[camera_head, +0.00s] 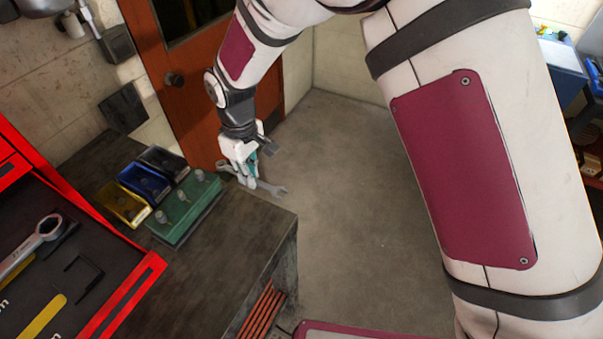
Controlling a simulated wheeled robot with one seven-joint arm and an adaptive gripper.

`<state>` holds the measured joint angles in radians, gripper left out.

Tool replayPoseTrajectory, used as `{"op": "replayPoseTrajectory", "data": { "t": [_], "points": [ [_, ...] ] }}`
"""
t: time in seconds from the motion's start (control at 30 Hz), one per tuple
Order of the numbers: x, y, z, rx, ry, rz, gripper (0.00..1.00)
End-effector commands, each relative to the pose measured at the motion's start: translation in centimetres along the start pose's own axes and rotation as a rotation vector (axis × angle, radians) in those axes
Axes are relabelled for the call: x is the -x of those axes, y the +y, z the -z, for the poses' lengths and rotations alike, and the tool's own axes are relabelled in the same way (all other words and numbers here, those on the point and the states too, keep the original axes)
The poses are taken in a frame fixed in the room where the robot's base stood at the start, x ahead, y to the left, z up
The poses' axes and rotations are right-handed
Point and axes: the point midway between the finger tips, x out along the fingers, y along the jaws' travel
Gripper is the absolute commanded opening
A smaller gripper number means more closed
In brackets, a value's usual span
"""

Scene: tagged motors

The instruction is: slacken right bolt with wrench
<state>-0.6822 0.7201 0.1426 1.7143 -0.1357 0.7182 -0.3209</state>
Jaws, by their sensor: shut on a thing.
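A green block (187,222) with three upright grey bolts lies on the dark workbench (222,262). The right bolt (199,176) is the one farthest back, closest to my gripper. The middle bolt (181,195) and left bolt (161,217) stand nearer. My gripper (247,177) points down just right of the block, by the bench's right edge.
Yellow (123,203), blue (145,182) and black (164,161) boxes stand in a row behind the block. A red tool chest (140,291) with a large wrench (35,244) fills the left front. An orange door (185,105) stands behind. The floor at right is clear.

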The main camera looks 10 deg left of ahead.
Motion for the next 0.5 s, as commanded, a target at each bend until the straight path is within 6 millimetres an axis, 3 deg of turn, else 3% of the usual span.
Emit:
{"op": "replayPoseTrajectory", "data": {
  "t": [0.5],
  "points": [
    [-0.2, -0.6, 1.3, 0.011, 0.000, 0.000, 0.00]
  ]
}}
